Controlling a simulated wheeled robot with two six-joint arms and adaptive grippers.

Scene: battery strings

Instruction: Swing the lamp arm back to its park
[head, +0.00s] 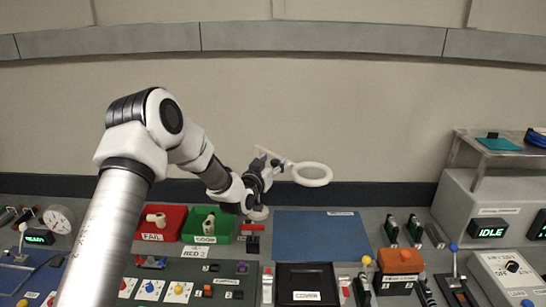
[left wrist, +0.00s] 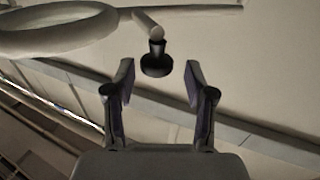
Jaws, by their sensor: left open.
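The lamp's white ring head (head: 312,174) hangs above the back of the bench, right of my left gripper (head: 266,168). Its pale arm (head: 276,156) runs left from the ring, behind and above the gripper. In the left wrist view the ring (left wrist: 55,28) is at upper left. A black knob (left wrist: 157,62) on a short pale stem shows just beyond and between the open fingertips of my left gripper (left wrist: 160,78). The jaws are open and hold nothing; I cannot tell how far the knob is from them. The park is not identifiable. My right gripper is not in view.
Below are a red FAIL bin (head: 171,237), a green bin (head: 221,238) and a blue mat (head: 310,250). An orange box (head: 400,262) and a grey unit with an IDLE display (head: 488,229) stand at right.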

